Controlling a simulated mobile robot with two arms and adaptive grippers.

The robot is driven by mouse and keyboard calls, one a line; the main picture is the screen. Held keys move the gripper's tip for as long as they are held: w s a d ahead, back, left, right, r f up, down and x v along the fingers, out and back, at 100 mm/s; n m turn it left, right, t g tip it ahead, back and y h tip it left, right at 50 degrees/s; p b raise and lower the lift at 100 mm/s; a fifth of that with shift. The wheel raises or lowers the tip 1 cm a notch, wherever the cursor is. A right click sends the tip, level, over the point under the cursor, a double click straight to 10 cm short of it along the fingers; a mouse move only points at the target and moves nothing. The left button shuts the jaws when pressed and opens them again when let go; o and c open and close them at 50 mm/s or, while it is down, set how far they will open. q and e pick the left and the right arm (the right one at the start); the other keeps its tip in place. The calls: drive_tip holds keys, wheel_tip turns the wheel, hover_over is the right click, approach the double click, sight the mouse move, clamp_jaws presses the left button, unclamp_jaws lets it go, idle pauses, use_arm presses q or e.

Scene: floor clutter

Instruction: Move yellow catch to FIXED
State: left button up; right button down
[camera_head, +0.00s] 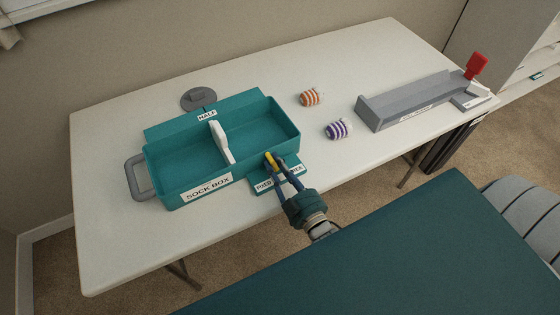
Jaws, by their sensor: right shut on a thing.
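The teal sock box (172,196) stands on the white table, with a white divider (222,143) upright across its inside. A small yellow catch (269,158) shows at the box's front right, above a teal tab with a white label (264,186). The label's left end reads FIXED; its middle is hidden by my gripper. My right gripper (272,162) reaches in from below, with its fingers shut on the yellow catch. The fingertips cover part of the catch, so its exact setting is hard to tell. My left gripper is not in view.
An orange-striped sock roll (312,97) and a purple-striped one (339,129) lie right of the box. A grey tray (410,104) with a red paddle (476,66) stands farther right. A grey handle (138,178) sticks out at the box's left. The table's front left (125,245) is clear.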

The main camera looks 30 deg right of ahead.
drive_tip(key=shift+a+f+n, duration=0.1)
drive_tip(key=shift+a+n, duration=0.15)
drive_tip(key=shift+n, duration=0.5)
drive_tip(key=shift+a+f+n, duration=0.1)
drive_tip(key=shift+a+n, duration=0.15)
drive_tip(key=shift+n, duration=0.5)
drive_tip(key=c, duration=1.8)
unclamp_jaws()
drive_tip(key=shift+s, duration=0.1)
drive_tip(key=s, duration=1.2)
drive_tip(key=shift+d, duration=0.2)
